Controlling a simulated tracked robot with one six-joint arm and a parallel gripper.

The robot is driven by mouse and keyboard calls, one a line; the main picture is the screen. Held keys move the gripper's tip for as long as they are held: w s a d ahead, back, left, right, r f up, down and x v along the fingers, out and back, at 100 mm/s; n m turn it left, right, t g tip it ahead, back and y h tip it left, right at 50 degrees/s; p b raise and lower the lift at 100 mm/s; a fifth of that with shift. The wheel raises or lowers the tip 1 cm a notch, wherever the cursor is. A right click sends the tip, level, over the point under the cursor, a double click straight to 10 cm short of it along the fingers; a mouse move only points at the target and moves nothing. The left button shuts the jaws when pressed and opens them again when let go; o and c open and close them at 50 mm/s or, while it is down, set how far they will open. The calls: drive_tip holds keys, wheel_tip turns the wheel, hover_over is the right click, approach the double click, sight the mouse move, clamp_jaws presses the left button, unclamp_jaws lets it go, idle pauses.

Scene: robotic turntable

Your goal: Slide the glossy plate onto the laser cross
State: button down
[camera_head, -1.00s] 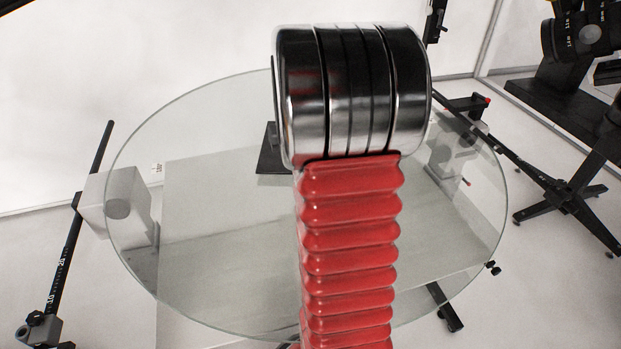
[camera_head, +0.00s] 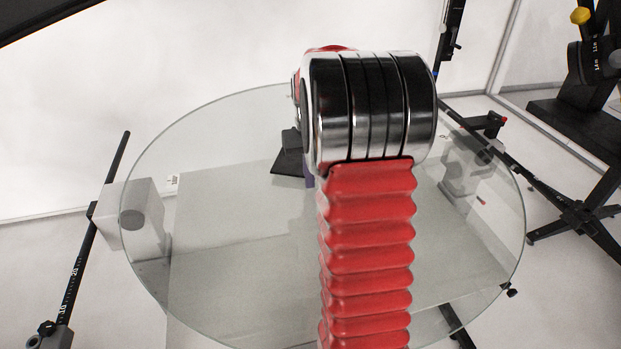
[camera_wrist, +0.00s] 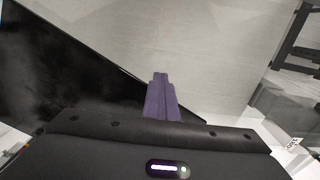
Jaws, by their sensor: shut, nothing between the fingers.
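The glossy black plate (camera_head: 287,163) lies on the round glass top (camera_head: 215,215), partly hidden behind my arm in the head view. In the wrist view the dark, shiny plate (camera_wrist: 55,65) fills the left side, its straight edge running diagonally down to the right. My gripper (camera_wrist: 160,77) has its purple fingers shut and empty, beside that plate edge. Whether the fingers touch the plate I cannot tell. In the head view the gripper is almost wholly hidden behind my arm. I cannot make out a laser cross in either view.
The glass left of my arm looks clear.

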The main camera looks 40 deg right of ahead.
drive_tip(key=shift+s+a, duration=0.3)
drive_tip(key=shift+s, duration=0.25)
drive_tip(key=shift+s+a, duration=0.3)
drive_tip(key=shift+s, duration=0.35)
drive_tip(key=shift+s+a, duration=0.3)
drive_tip(key=shift+s, duration=0.3)
wheel_tip(320, 180, up, 10)
drive_tip(key=s+d+m, duration=0.2)
drive_tip(key=s+d, duration=0.1)
drive_tip(key=d, duration=0.1)
drive_tip(key=s+d+f+m, duration=0.1)
drive_tip(key=s+d, duration=0.2)
drive_tip(key=d, duration=0.2)
drive_tip(key=s+d+f+m, duration=0.1)
drive_tip(key=s+d+m, duration=0.1)
drive_tip(key=d, duration=0.2)
drive_tip(key=shift+s+d+m, duration=0.3)
drive_tip(key=shift+s+d, duration=0.05)
drive_tip(key=shift+s, duration=0.05)
drive_tip(key=s+d+r+m, duration=0.1)
drive_tip(key=s+d+m, duration=0.2)
drive_tip(key=m, duration=0.7)
drive_tip(key=s+d+m, duration=0.4)
drive_tip(key=d+m, duration=0.2)
drive_tip(key=m, duration=0.4)
drive_tip(key=shift+s+d+r, duration=0.15)
drive_tip(key=shift+d+r, duration=0.15)
drive_tip(key=shift+r, duration=0.1)
